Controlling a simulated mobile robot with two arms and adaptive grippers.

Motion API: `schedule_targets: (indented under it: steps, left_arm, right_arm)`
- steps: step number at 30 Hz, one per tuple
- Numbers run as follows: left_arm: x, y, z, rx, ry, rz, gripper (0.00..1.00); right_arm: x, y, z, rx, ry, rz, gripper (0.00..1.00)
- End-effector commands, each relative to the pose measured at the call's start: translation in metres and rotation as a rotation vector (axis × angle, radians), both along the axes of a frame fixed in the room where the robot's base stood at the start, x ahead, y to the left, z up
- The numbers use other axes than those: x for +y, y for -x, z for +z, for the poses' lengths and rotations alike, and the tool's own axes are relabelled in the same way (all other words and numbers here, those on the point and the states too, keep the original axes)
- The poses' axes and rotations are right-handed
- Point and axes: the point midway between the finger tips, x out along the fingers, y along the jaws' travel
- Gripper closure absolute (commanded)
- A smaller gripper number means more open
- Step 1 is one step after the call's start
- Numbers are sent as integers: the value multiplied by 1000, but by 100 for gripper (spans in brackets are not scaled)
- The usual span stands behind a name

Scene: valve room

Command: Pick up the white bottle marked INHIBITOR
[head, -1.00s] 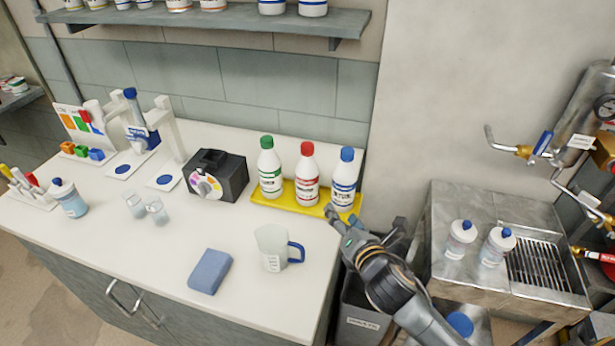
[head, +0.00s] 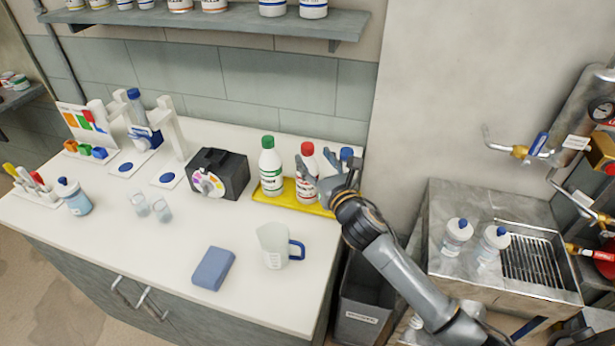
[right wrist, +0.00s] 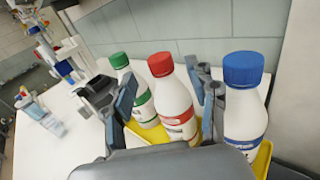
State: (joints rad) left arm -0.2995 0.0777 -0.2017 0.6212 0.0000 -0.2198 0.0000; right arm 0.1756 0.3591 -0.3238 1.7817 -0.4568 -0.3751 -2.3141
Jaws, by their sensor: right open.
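Three white bottles stand upright in a row on a yellow tray (head: 318,209): a green-capped bottle (head: 270,170), a red-capped bottle (head: 306,158) and a blue-capped bottle (head: 346,154). Their label words are too small or blurred to read, so I cannot tell which is marked INHIBITOR. My right gripper (head: 328,170) is open in front of the red-capped and blue-capped bottles, hiding much of both. In the right wrist view, the red-capped bottle (right wrist: 173,100) shows between the spread fingers (right wrist: 168,95); the blue-capped bottle (right wrist: 245,105) is outside, right of them. My left gripper is not in view.
A measuring jug (head: 272,247) with a blue handle and a blue sponge-like block (head: 212,268) stand nearer the counter front. A black box with a dial (head: 216,175) is left of the tray. The wall is close behind the bottles.

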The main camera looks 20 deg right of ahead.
Motion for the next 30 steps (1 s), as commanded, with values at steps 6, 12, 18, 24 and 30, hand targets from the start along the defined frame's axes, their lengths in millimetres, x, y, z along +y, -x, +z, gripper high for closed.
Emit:
schedule_targets:
  steps: [6, 12, 18, 24, 30]
  left_arm:
    - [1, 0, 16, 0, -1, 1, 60]
    - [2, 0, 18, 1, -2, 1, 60]
    - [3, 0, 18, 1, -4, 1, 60]
    - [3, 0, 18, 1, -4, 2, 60]
    - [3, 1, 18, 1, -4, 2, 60]
  right_arm:
    - [3, -28, 4, 0, -5, -1, 42]
    - [4, -47, 1, 0, -1, -1, 42]
    - [5, -49, 0, -1, -1, 0, 42]
    - [4, -49, 0, -1, -1, 0, 69]
    - [4, -49, 0, 0, -1, 0, 100]
